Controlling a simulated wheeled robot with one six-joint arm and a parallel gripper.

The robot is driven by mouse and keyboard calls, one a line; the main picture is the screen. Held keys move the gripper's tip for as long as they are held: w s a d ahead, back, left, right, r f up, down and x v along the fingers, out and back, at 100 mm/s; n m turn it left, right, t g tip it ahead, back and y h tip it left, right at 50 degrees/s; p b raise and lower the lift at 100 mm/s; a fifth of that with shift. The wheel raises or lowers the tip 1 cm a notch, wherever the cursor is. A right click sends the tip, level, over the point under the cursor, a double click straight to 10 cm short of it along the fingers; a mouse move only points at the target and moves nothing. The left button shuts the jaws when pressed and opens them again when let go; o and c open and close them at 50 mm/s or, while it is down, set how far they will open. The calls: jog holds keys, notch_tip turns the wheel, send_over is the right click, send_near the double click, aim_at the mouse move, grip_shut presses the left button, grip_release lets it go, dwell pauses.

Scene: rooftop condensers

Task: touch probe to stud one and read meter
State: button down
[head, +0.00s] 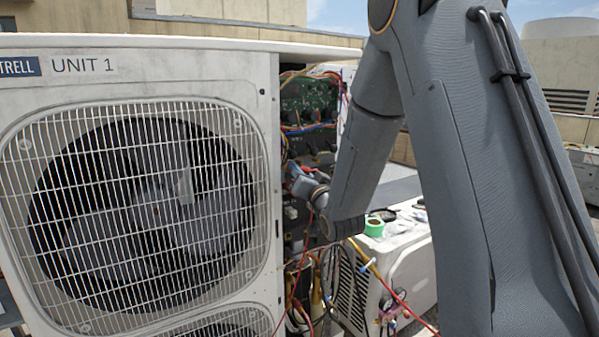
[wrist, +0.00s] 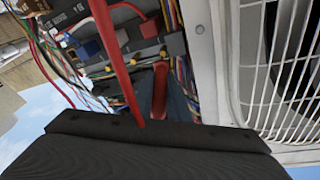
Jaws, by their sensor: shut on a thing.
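My gripper (head: 303,186) reaches into the open side of the condenser marked UNIT 1 (head: 262,75). In the wrist view my gripper (wrist: 160,92) is shut on a red probe (wrist: 160,75), which points away from me toward the wiring. A red lead (wrist: 118,60) runs across the picture in front of it. A dark terminal block (wrist: 125,58) with small brass-coloured studs lies just past the probe's end. I cannot tell which is stud one, or whether the tip touches any. I cannot make out a meter in either view.
A green circuit board (head: 308,97) and many loose wires fill the compartment. The fan grille (head: 145,205) stands to the left in the head view. A white unit (head: 408,255) with a green tape roll (head: 374,227) on top stands right of the opening.

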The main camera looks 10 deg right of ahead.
jog(key=shift+w+a, duration=0.15)
jog(key=shift+w, duration=0.35)
dwell(0.6)
jog(key=shift+s, duration=0.1)
jog(key=s+d, duration=0.2)
jog(key=s, duration=0.4)
jog(key=shift+s, duration=0.3)
dwell(0.8)
jog(key=shift+d, duration=0.1)
